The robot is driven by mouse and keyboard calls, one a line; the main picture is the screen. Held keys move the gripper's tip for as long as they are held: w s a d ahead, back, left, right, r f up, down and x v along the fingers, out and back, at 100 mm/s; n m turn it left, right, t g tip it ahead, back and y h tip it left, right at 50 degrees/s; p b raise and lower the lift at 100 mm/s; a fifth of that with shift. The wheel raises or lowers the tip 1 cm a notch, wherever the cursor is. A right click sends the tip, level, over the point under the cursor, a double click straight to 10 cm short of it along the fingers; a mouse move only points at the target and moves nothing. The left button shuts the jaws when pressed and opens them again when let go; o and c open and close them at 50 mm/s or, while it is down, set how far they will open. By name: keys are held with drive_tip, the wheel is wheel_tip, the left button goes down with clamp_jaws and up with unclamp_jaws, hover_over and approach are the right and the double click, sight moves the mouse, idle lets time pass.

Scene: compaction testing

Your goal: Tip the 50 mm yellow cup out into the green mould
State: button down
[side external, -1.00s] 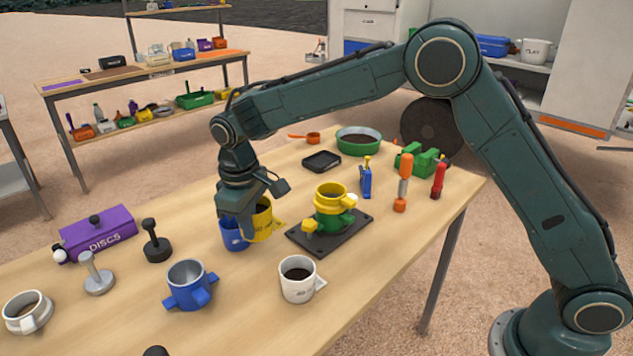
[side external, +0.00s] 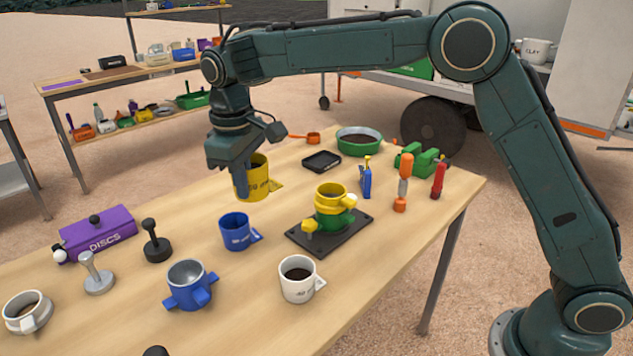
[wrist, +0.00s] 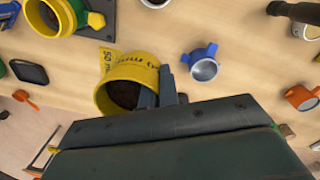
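The yellow cup (side external: 256,178) hangs above the table in my gripper (side external: 243,182), roughly upright, with its spout pointing right. In the wrist view the cup (wrist: 131,70) shows dark soil inside, and my fingers (wrist: 157,88) are closed on its wall. The green mould (side external: 334,220) stands on a black base plate (side external: 345,237) to the right of the cup and lower. A yellow collar (side external: 331,194) sits on top of the mould. The mould (wrist: 97,20) shows partly at the upper left of the wrist view; its inside is not clear.
A blue cup (side external: 236,232) stands below my gripper. A white cup of soil (side external: 298,279) is in front of the plate. A blue mould (side external: 188,287) and rammer (side external: 156,243) stand left. A black tray (side external: 321,161) and green pan (side external: 359,142) lie behind.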

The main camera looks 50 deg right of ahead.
drive_tip(key=shift+d, duration=0.1)
drive_tip(key=d+r, duration=0.4)
drive_tip(key=d, duration=0.6)
drive_tip(key=w+d+r, duration=0.1)
drive_tip(key=d+r, duration=0.2)
drive_tip(key=d, duration=0.7)
drive_tip(key=shift+d+r, duration=0.35)
drive_tip(key=shift+r, duration=0.05)
drive_tip(key=shift+w+t, duration=0.15)
drive_tip(key=shift+t, duration=0.55)
